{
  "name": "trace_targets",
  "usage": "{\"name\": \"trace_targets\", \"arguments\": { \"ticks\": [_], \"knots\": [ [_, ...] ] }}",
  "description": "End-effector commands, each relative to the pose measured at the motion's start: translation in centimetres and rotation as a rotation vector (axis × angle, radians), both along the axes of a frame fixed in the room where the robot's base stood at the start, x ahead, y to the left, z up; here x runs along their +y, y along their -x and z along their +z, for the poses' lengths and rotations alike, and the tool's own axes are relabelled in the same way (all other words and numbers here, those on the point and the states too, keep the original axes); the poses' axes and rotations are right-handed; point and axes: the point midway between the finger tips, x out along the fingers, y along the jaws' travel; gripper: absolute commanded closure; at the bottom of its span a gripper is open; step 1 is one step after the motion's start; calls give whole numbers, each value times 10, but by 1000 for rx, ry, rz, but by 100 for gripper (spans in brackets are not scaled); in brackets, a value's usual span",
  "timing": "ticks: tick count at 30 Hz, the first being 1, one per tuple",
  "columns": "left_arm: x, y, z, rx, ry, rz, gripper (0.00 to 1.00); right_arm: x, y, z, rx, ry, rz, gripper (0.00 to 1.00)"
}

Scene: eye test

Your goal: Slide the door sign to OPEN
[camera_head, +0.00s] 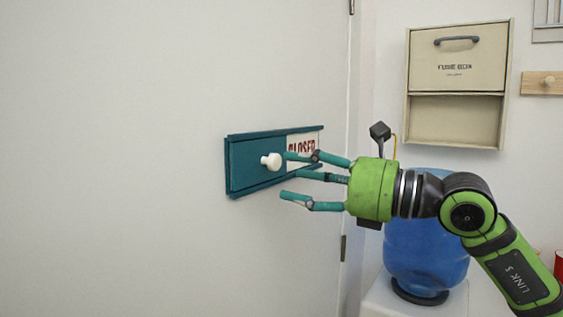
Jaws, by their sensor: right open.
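The door sign (245,150) is a teal sliding plate with a white knob (271,161), mounted on a white door (120,160). The plate sits at the left of its track, and the red word CLOSED shows in part on the white panel (307,137) at the right. My right gripper (297,176) is open, with its teal fingers pointing left. Its upper fingertip is close to the knob's right side in the picture; I cannot tell whether they touch. The fingers hide part of the sign's lower right. My left gripper is not in view.
A beige fuse box (457,72) hangs on the wall at the right. A large blue water bottle (425,255) stands on a white stand (385,303) behind my right arm. A wooden peg (543,83) is at the right edge. The door left of the sign is bare.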

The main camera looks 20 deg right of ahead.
Motion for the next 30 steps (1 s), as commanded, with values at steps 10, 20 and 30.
{"name": "trace_targets", "arguments": {
  "ticks": [10, 20, 30],
  "knots": [
    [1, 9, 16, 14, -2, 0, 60, -11, -13, 20, -49, 131, -129, 48],
    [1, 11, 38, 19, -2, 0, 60, 16, -48, 19, -48, 127, -129, 48],
    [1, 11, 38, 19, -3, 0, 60, 19, -52, 16, -50, 128, -129, 48]
  ]
}}
